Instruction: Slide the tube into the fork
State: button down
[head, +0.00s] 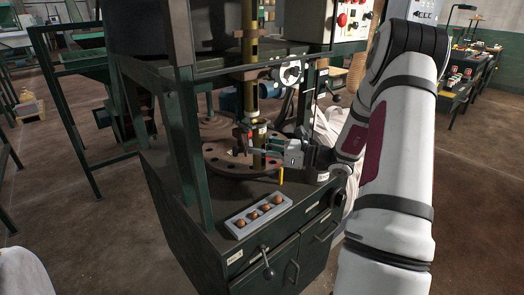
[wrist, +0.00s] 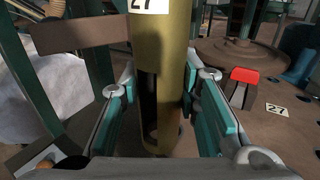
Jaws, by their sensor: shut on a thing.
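The tube (head: 259,132) is brass-coloured and stands upright over the round rusty plate. In the wrist view the tube (wrist: 171,60) carries a white label "27" and has a dark slot low on its side. My gripper (head: 261,154) is shut on the tube, with teal finger pads on either side in the wrist view (wrist: 162,95). A rusty brown upright piece (head: 241,138) stands just left of the tube; I cannot tell whether it is the fork. The tube's lower end is partly hidden by my gripper.
The round plate (head: 222,160) has bolt holes and sits on a green cabinet. A grey tray (head: 258,215) with several brown balls lies in front. A red piece (wrist: 244,76) sits beside another "27" label. Green frame posts (head: 188,135) stand left.

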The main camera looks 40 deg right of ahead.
jog(key=w+b, duration=0.1)
jog(key=w, duration=0.2)
jog(key=shift+w+f, duration=0.1)
jog(key=shift+w, duration=0.05)
dwell(0.5)
jog(key=shift+f, duration=0.15)
dwell(0.7)
jog(key=c, duration=1.1)
grip_release()
jog(key=v, duration=1.2)
jog(key=shift+a, duration=0.1)
